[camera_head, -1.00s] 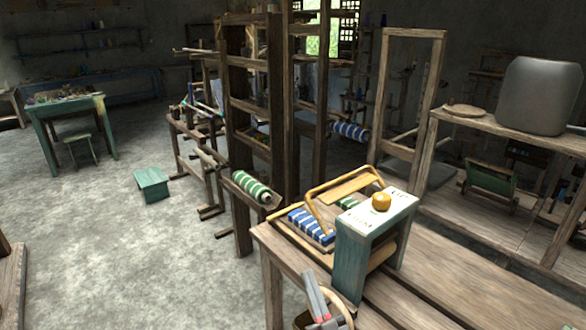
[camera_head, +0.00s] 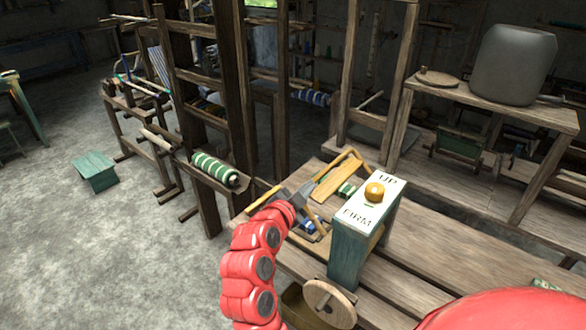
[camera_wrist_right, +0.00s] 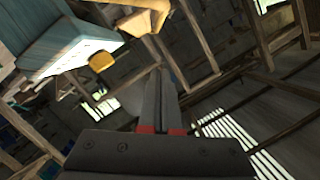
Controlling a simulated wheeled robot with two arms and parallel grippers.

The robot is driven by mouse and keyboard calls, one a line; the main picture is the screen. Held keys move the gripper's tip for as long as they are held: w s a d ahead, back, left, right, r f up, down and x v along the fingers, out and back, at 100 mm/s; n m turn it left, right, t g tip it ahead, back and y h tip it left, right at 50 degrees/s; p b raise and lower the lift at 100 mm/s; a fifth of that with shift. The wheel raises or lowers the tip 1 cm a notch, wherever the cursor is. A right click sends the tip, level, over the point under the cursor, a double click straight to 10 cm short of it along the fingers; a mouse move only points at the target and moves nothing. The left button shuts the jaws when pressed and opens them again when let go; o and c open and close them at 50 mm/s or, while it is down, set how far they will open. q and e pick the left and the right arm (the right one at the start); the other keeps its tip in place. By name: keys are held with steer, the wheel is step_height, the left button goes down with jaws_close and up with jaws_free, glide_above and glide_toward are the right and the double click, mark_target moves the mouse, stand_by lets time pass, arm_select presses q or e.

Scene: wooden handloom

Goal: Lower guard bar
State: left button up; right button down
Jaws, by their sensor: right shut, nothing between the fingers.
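The guard bar appears to be the orange-brown wooden frame (camera_head: 352,156) standing tilted behind the teal box on the bench. My right gripper (camera_head: 305,192) is at the left side of this frame, fingers together and empty. I cannot tell whether it touches the frame; it hides part of it. The teal box (camera_head: 347,252) has a white top marked "UP" and "FIRM" and a round yellow knob (camera_head: 375,192). In the right wrist view the closed fingers (camera_wrist_right: 160,85) point away, with the box (camera_wrist_right: 75,45) and knob (camera_wrist_right: 102,61) at upper left. My left gripper is out of view.
The wooden bench (camera_head: 440,265) carries the box. A round wooden disc (camera_head: 328,303) is at its front. A green-striped roll (camera_head: 215,169) and tall loom posts stand behind left. A grey container (camera_head: 513,65) stands on the right table. Open floor lies left.

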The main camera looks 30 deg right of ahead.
steer(key=shift+s+g, duration=0.25)
steer(key=shift+g, duration=0.05)
steer(key=shift+d, duration=0.1)
steer(key=w+d+f+p, duration=0.5)
steer(key=w+d+p, duration=0.2)
steer(key=shift+w+d, duration=0.15)
steer(key=shift+w, duration=0.15)
stand_by(0.4)
